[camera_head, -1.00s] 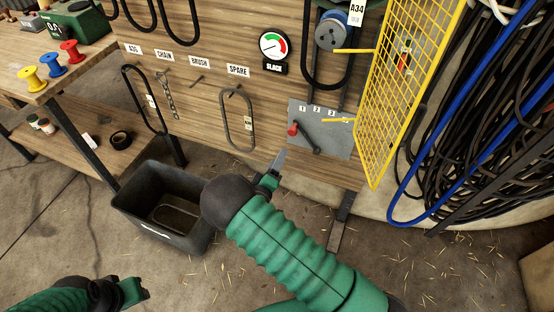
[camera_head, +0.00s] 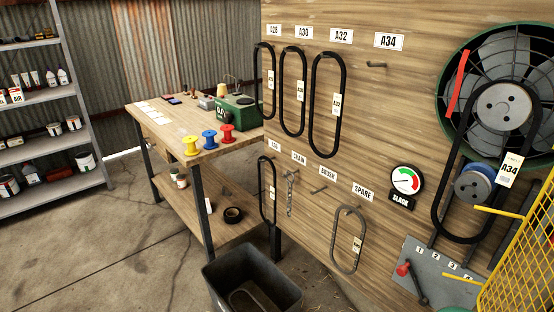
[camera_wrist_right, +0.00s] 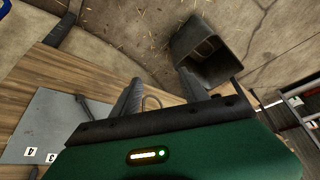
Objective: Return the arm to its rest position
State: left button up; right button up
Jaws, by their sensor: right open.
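My right gripper (camera_wrist_right: 162,95) shows in the right wrist view, with its two dark fingers apart and no object held between them. Beyond the fingers are the wooden board and the dark bin (camera_wrist_right: 187,66). In the head view neither gripper shows. Only a sliver of green at the bottom edge, near the lever plate, may be my right arm. My left gripper is in neither current view.
A wooden pegboard (camera_head: 330,190) carries hanging black belts (camera_head: 328,105). A belt tagged A34 (camera_head: 509,170) runs around the fan pulleys. The yellow mesh guard (camera_head: 525,265) stands open at right.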

jog(key=s+d+r+g, duration=0.1)
jog(key=s+r+g, duration=0.1)
jog(key=s, duration=0.7)
notch_tip(320, 180, up, 18)
jog(key=p, duration=1.8)
jog(key=shift+s+d+g, duration=0.2)
jog(key=shift+s+g, duration=0.15)
jog(key=shift+g, duration=0.05)
